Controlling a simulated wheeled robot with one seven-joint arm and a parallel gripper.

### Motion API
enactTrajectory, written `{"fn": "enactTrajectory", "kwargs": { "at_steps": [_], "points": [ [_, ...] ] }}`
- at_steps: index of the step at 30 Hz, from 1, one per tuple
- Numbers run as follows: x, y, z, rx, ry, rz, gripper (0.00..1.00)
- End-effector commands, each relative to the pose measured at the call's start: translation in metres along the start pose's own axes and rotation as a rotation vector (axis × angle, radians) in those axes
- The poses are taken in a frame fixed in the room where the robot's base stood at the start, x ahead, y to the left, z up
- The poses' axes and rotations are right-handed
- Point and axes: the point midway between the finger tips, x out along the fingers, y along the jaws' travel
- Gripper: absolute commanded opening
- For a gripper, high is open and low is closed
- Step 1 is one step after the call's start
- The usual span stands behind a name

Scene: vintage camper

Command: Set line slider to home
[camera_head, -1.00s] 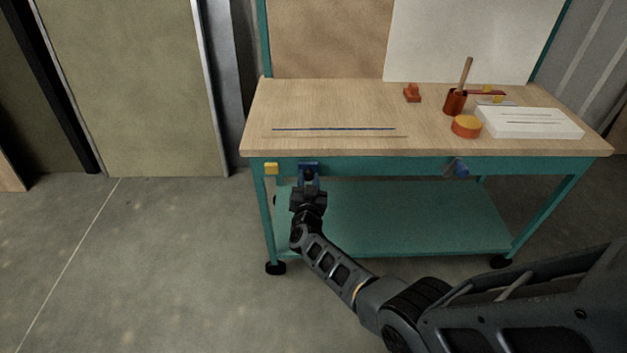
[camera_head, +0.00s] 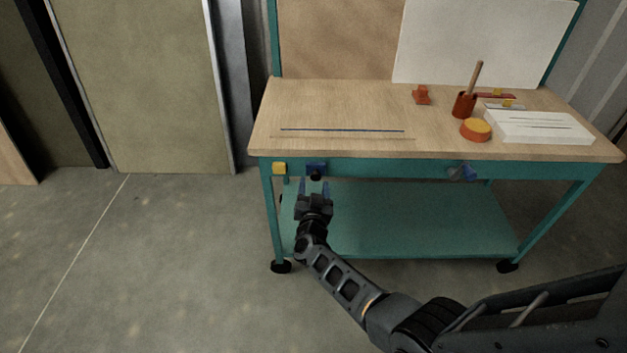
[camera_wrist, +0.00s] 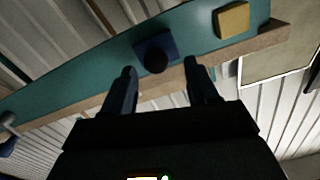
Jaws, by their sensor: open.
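The likely line slider is a blue block (camera_head: 316,167) with a round black knob, on the teal front rail of the workbench. A yellow block (camera_head: 279,168) sits just left of it on the same rail, with a small gap between them. My gripper (camera_head: 315,187) is open and empty, just in front of and below the knob. In the wrist view, the blue block (camera_wrist: 168,42) lies beyond my open fingertips (camera_wrist: 160,72), with the knob roughly between their lines. The yellow block (camera_wrist: 232,20) shows to its right there. No home marking is readable.
A grey-blue fitting (camera_head: 463,171) is on the rail farther right. A teal lower shelf (camera_head: 430,220) lies beneath. The floor at left is clear.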

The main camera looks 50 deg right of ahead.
Motion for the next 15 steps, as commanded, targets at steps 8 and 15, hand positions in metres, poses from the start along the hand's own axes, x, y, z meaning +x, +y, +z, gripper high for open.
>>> {"fn": "enactTrajectory", "kwargs": {
  "at_steps": [8, 15],
  "points": [
    [-0.042, -0.002, -0.001, 0.001, 0.000, -0.003, 0.59],
    [-0.050, -0.002, 0.000, 0.000, -0.001, -0.002, 0.59]
  ]
}}
